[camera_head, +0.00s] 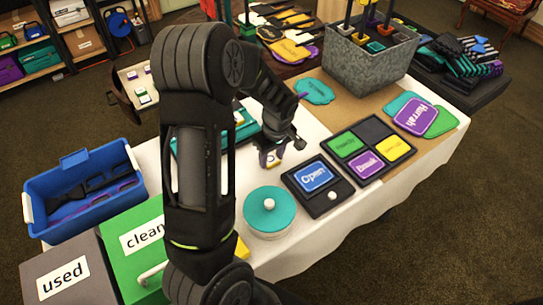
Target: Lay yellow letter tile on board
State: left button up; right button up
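My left arm rises through the middle of the head view and bends down to the table. My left gripper (271,158) points down over the white cloth and appears shut on a small pale tile with yellow on it, the yellow letter tile (270,160). The fingers hide most of it, and its letter cannot be read. A teal-edged board (244,131) lies just left of the gripper, largely hidden behind my arm. My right gripper is not in view.
A shallow tray (128,75) with several small tiles stands behind left.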

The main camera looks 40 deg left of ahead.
pick_arm(q)
jog(key=o, duration=0.5)
jog(key=shift+c, duration=0.2)
notch_tip(320, 180, up, 12)
jog(key=d, duration=0.1)
jog(key=shift+s+d, duration=0.25)
jog(key=shift+d, duration=0.1)
jog(key=shift+o, duration=0.6)
